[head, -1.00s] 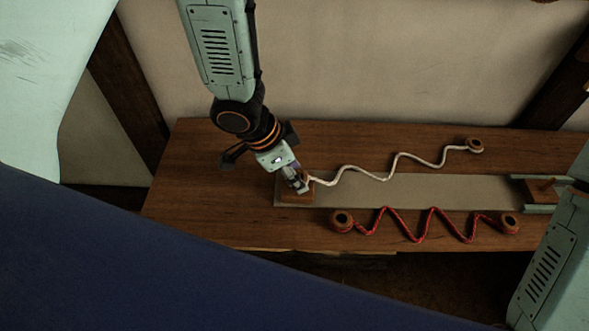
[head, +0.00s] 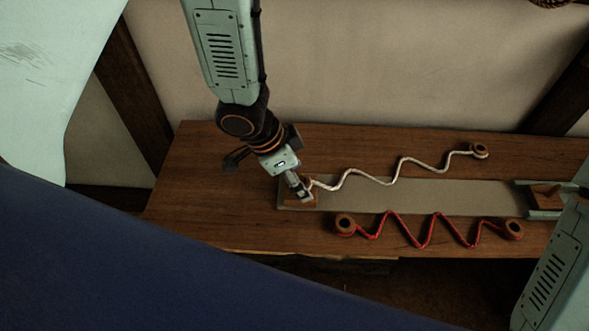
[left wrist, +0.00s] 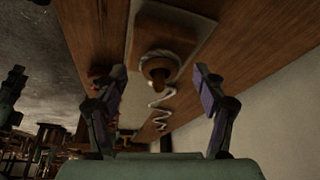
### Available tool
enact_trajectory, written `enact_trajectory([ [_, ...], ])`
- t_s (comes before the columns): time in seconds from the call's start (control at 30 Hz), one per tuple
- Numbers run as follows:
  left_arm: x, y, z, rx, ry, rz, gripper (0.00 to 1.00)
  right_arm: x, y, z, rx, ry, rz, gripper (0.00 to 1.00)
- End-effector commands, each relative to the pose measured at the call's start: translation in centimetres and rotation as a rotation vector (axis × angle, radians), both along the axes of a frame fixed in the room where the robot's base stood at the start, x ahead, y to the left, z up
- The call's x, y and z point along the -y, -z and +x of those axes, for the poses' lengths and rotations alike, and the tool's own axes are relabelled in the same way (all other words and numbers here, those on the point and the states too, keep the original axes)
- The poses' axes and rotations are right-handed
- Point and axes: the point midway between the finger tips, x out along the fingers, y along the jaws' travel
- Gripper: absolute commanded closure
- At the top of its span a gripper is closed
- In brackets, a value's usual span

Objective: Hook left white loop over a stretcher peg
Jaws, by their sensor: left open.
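The white rope (head: 395,180) lies in a wavy line along the back side of the grey stretcher board (head: 440,197). Its right loop (head: 480,151) lies on the table, off the board. Its left end runs to the wooden block at the board's left end. In the left wrist view a wooden peg (left wrist: 157,70) stands on that block, with the left loop (left wrist: 163,56) apparently around it. My left gripper (head: 301,193) is over this block and hides the peg in the head view. Its fingers are spread on either side of the peg, apart from it. My right gripper is out of view.
A red rope (head: 428,229) with a loop at each end lies along the board's front side. A second wooden block (head: 546,196) with a peg sits at the board's right end. My right arm shows at the lower right. The table's left part (head: 215,185) is clear.

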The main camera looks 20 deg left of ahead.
Motion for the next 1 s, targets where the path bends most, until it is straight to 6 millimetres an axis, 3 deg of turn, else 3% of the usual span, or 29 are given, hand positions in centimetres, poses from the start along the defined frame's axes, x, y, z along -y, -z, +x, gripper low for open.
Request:
enact_trajectory([
  [0.43,-2.0,-5.9,-1.3,0.004,-0.002,-0.002,0.29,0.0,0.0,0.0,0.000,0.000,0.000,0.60],
  [1.0,-3.6,-10.5,-2.4,-0.001,-0.001,-0.002,0.29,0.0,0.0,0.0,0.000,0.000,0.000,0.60],
])
